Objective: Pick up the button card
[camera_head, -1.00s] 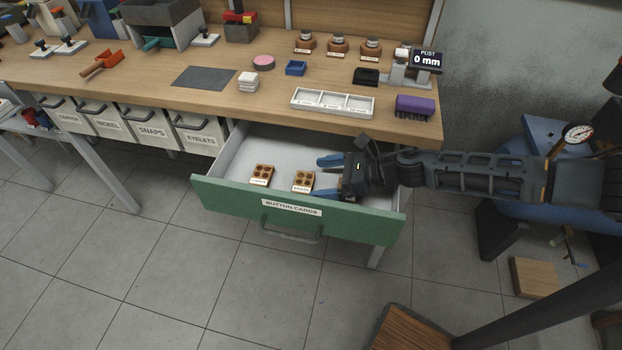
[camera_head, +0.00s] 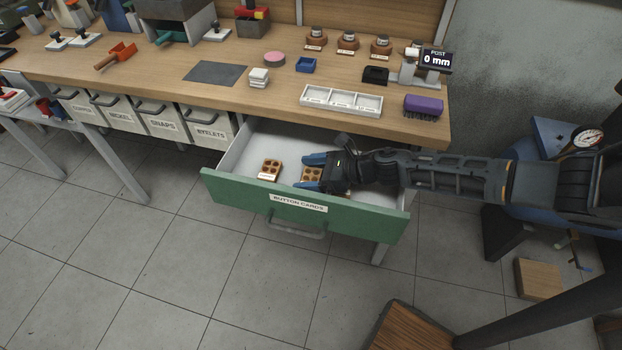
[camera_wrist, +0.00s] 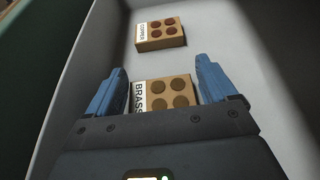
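The open drawer labelled BUTTON CARDS (camera_head: 298,203) holds small tan button cards with round brown buttons. In the wrist view the brass card (camera_wrist: 168,93) lies between my two blue fingers, with a gap to each side. Part of it also shows in the head view (camera_head: 311,174), partly covered by my gripper. The copper card (camera_wrist: 160,34) lies beyond my fingertips and shows at the left inside the drawer in the head view (camera_head: 270,169). My gripper (camera_head: 309,172) is open, reaching into the drawer from the right. Whether the fingers are level with the card is unclear.
The green drawer front (camera_head: 235,196) stands close in front of my gripper. The workbench top (camera_head: 245,98) overhangs the drawer's back, with a white divided tray (camera_head: 340,100) and a purple brush (camera_head: 423,106) near its edge. White labelled bins hang to the left.

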